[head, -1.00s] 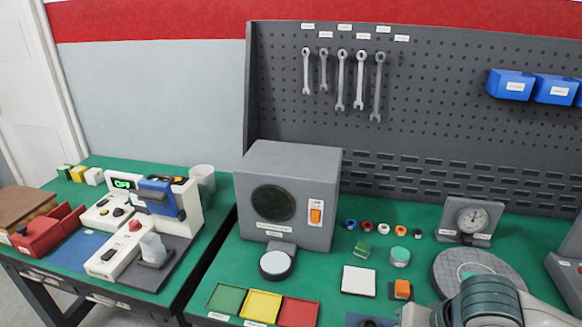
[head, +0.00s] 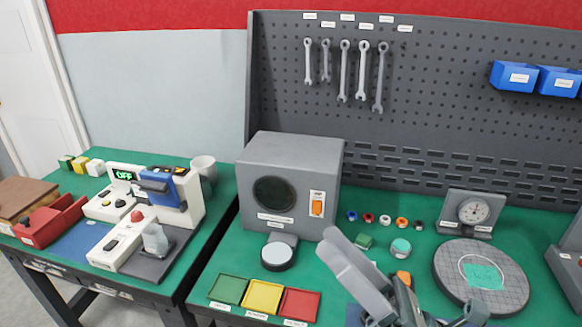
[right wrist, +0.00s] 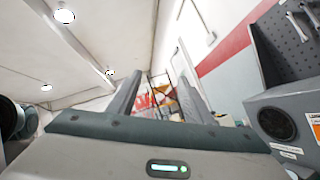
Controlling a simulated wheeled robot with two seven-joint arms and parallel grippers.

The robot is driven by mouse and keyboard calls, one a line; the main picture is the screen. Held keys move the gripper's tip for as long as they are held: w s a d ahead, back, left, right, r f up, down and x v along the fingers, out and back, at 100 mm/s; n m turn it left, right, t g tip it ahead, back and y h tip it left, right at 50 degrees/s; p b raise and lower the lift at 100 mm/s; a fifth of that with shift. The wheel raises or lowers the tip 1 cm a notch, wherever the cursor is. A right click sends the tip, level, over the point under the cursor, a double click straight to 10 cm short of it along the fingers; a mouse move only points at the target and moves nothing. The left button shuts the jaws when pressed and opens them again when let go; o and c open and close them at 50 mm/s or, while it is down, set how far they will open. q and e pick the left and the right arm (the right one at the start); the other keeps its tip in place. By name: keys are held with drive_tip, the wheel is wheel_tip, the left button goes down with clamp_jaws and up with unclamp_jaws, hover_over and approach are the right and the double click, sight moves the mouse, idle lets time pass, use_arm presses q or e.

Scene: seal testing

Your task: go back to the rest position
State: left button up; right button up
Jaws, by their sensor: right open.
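My right gripper (head: 372,272) is raised over the front of the right-hand bench in the head view. Its jaws are open, with nothing seen between them. In the right wrist view the two fingers of the right gripper (right wrist: 160,88) stand apart and point toward the far wall and ceiling. In the head view it hides part of the bench top, including most of the area around the orange block (head: 403,277). My left gripper does not show.
The grey box with a round dark window (head: 290,180) stands left of the gripper. A round grey plate (head: 450,262) and a dial gauge (head: 474,211) are at its right. Green, yellow and red trays (head: 263,296) lie at the front. A pegboard (head: 440,120) closes off the back.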

drive_tip(key=w+d+f+m+t+h, duration=0.35)
drive_tip(key=d+f+m+h, duration=0.2)
drive_tip(key=m+h, duration=0.5)
drive_tip(key=w+d+f+m+t+h, duration=0.4)
drive_tip(key=d+m+h, duration=0.3)
drive_tip(key=m, duration=0.6)
drive_tip(key=s+d+f+m+g+h, duration=0.1)
drive_tip(key=d+f+m+g+h, duration=0.2)
drive_tip(key=f, duration=0.5)
drive_tip(key=s+d+f+m+g+h, duration=0.1)
drive_tip(key=d+f+m+g, duration=0.1)
drive_tip(key=f+m+g, duration=0.45)
drive_tip(key=s+a+f+m+g+y, duration=0.15)
drive_tip(key=s+f+m+g, duration=0.6)
drive_tip(key=s+f, duration=1.35)
wheel_tip(320, 180, down, 26)
drive_tip(key=a+n+g, duration=0.1)
drive_tip(key=n+g, duration=0.1)
drive_tip(key=s+d+f, duration=0.1)
drive_tip(key=s+f, duration=1.3)
drive_tip(key=f, duration=0.4)
drive_tip(key=shift+s+d, duration=0.15)
drive_tip(key=shift+d, duration=0.2)
drive_tip(key=shift+f+n, duration=0.1)
drive_tip(key=shift+n, duration=0.15)
